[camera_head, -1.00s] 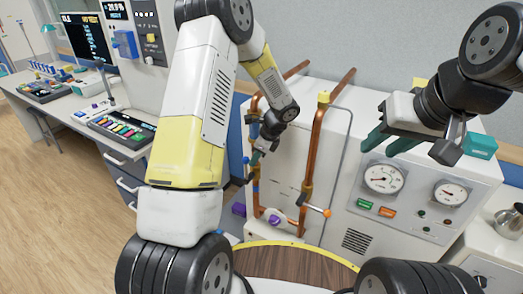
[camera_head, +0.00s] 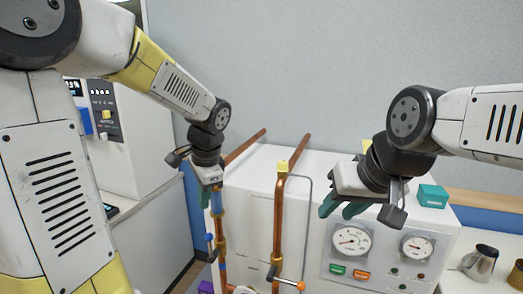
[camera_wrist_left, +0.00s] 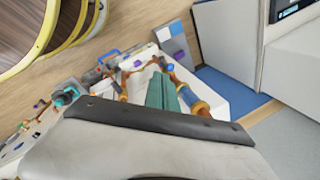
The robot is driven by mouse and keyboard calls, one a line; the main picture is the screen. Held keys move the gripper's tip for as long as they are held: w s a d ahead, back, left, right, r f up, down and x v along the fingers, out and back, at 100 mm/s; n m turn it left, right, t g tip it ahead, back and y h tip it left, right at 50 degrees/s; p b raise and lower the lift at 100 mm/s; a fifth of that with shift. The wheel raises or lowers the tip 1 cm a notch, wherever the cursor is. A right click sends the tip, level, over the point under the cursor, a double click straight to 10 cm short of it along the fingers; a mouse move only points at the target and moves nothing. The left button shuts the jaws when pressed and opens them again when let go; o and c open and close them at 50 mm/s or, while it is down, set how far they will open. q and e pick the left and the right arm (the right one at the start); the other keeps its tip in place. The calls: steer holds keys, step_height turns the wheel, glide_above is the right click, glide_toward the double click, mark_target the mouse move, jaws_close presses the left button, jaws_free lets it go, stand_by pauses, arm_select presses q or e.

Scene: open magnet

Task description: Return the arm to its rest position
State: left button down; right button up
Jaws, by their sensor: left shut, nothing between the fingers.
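My left arm comes in from the left of the head view with its elbow raised. My left gripper (camera_head: 207,198) hangs at the upper left of the white cabinet, in front of the left copper pipe (camera_head: 221,235). Whether it touches the pipe cannot be told from the head view. In the left wrist view its teal fingers (camera_wrist_left: 163,92) are together with nothing between them. Pipe fittings show beside and beyond them. My right gripper (camera_head: 342,208) is in front of the cabinet's top, its teal fingers apart and empty.
The white cabinet (camera_head: 255,180) carries a second copper pipe (camera_head: 279,215), gauges (camera_head: 351,241) and a teal box (camera_head: 432,196). A metal jug (camera_head: 480,262) stands at the right. A white instrument unit (camera_head: 135,140) stands at the left. The grey wall is behind.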

arm_select(q)
steer(key=s+d+r+n+t+h, duration=0.1)
steer(key=s+r+n+t+h, duration=0.3)
steer(key=s+r+n, duration=0.3)
steer(key=s+n, duration=0.3)
steer(key=s, duration=0.4)
steer(key=shift+s+d+r+n, duration=0.15)
steer(key=shift+s+n, duration=0.2)
steer(key=shift+n, duration=0.05)
